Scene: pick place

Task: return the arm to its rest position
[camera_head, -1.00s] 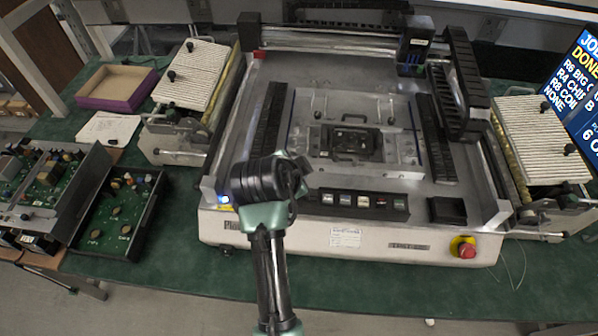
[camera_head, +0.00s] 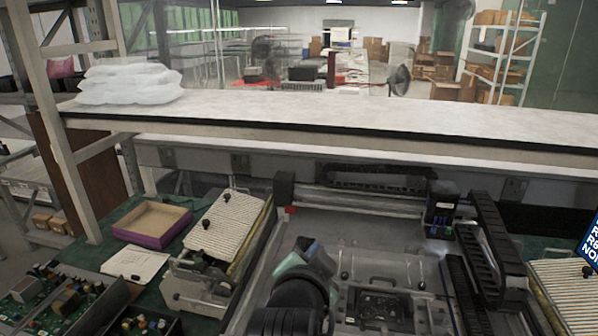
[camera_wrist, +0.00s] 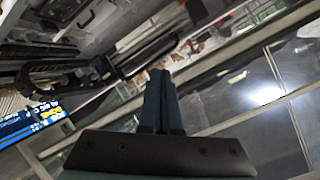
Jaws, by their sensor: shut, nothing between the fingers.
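My arm (camera_head: 297,291) rises at the bottom middle of the head view, in front of the flat machine. My gripper (camera_wrist: 161,76) shows in the wrist view, its two blue fingers side by side and touching, with nothing between them. The wrist view is tilted and looks past the machine toward the shelf and the room behind.
The grey machine (camera_head: 330,225) fills the bench ahead, with a black fixture (camera_head: 380,308) on its bed. A ribbed tray (camera_head: 228,226), purple-edged box (camera_head: 152,223) and circuit boards (camera_head: 62,295) lie left. A long white shelf (camera_head: 330,112) crosses behind, carrying white bags (camera_head: 128,82).

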